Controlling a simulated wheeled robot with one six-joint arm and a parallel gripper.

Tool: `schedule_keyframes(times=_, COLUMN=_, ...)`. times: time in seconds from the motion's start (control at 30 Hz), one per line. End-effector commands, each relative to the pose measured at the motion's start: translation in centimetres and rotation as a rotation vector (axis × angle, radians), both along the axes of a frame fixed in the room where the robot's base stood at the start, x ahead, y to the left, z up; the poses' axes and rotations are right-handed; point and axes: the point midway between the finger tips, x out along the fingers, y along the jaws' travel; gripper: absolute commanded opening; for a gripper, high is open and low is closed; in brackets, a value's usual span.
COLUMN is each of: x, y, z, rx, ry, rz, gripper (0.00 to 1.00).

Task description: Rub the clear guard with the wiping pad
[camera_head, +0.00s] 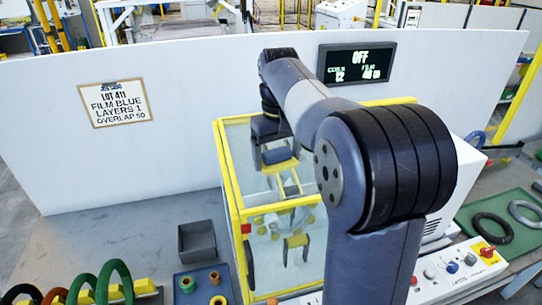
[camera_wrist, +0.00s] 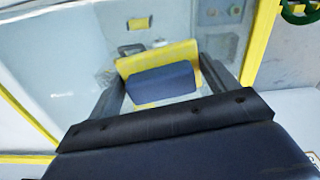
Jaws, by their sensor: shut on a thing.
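The clear guard (camera_head: 238,158) is a see-through panel box with yellow edging, in the middle of the head view. It also fills much of the wrist view (camera_wrist: 75,60) behind my fingers. My gripper (camera_head: 276,156) is at the guard's upper part, fingers pointing down. In the wrist view my gripper (camera_wrist: 162,92) is shut on the wiping pad (camera_wrist: 162,84), a dark blue block between the two fingers. Yellow shows around the block; I cannot tell whether it belongs to the pad or lies behind it. Whether the pad touches the guard cannot be told. My arm hides the guard's right side.
A dark grey bin (camera_head: 197,241) and several small rolls stand left of the guard. Coloured rings (camera_head: 115,281) stand at the lower left. A control panel (camera_head: 445,275) with knobs runs along the front right.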

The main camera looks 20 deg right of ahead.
Motion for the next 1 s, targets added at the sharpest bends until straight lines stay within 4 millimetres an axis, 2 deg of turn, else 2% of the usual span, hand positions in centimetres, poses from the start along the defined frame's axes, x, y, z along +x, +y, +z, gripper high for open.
schedule_keyframes(times=0.13, x=0.0, y=-1.3, z=0.1, rx=0.000, ry=-0.001, rz=-0.002, gripper=0.60)
schedule_keyframes(times=0.37, x=0.0, y=-2.0, z=0.1, rx=0.000, ry=-0.001, rz=0.000, gripper=0.60)
schedule_keyframes(times=0.7, x=0.0, y=-4.7, z=-0.2, rx=0.000, ry=0.000, rz=-0.001, gripper=0.60)
schedule_keyframes(times=1.0, x=0.0, y=-5.9, z=-0.2, rx=0.000, ry=0.001, rz=-0.002, gripper=0.60)
